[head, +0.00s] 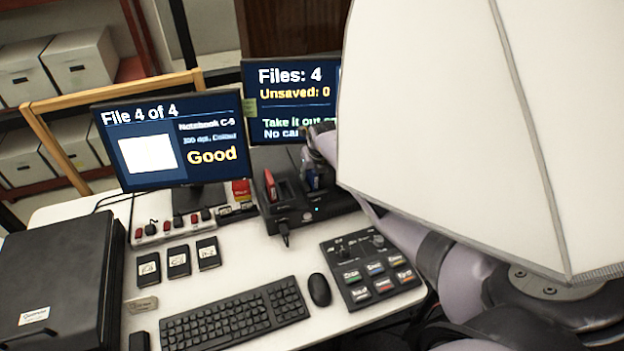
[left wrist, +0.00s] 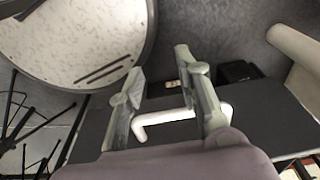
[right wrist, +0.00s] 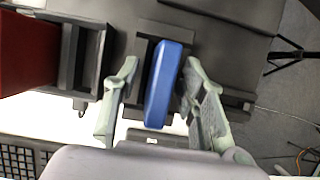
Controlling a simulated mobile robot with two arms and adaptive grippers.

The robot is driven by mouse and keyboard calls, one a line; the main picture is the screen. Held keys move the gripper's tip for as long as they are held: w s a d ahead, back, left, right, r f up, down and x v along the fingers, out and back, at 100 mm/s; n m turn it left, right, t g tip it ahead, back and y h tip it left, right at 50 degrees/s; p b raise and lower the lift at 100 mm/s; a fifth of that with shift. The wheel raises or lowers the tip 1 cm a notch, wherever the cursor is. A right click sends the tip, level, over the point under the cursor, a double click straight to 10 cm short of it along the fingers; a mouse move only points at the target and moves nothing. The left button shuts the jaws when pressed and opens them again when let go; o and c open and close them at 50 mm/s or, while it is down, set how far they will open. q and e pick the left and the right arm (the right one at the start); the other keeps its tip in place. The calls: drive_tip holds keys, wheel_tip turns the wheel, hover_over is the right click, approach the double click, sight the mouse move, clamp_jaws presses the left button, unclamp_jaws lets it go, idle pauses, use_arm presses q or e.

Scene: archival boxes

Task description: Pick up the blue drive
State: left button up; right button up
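The blue drive (right wrist: 163,85) stands upright in a slot of the black dock (right wrist: 130,50) in the right wrist view. My right gripper (right wrist: 160,72) is open, with one finger on each side of the drive; a gap shows on the left, and contact on the right is unclear.
A red drive (head: 270,186) sits in the dock's left bay. Two monitors (head: 170,140) stand behind. A keyboard (head: 234,315), mouse (head: 319,290), button panel (head: 370,268) and three black cartridges (head: 179,261) lie on the white desk. A black case (head: 60,290) is at left.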

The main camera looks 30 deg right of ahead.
drive_tip(key=shift+f, duration=0.15)
clamp_jaws()
idle(0.4)
